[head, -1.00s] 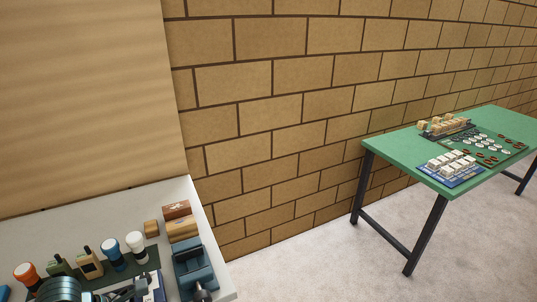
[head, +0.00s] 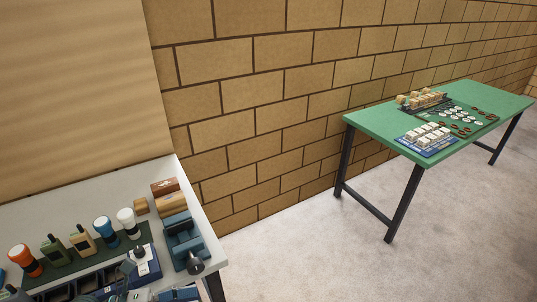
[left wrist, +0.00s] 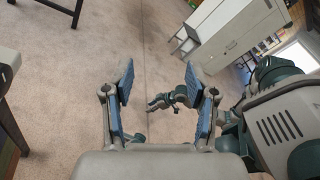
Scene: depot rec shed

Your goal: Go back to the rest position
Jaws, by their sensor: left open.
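My left gripper (left wrist: 158,82) is open in the left wrist view. Its two blue-padded fingers stand wide apart with nothing between them, and carpet shows through the gap. It hangs over open floor. Beyond it, a small grey and teal jointed part (left wrist: 172,98) shows; it looks like my right gripper, but it is too small to tell its jaws. I cannot make out either gripper clearly in the head view.
A white table (head: 190,190) at lower left bears several torches, radios, wooden blocks and a blue holder (head: 182,240). A green table (head: 370,125) with game pieces stands right. Carpet (head: 300,255) lies clear between. A grey cabinet (left wrist: 235,35) shows in the wrist view.

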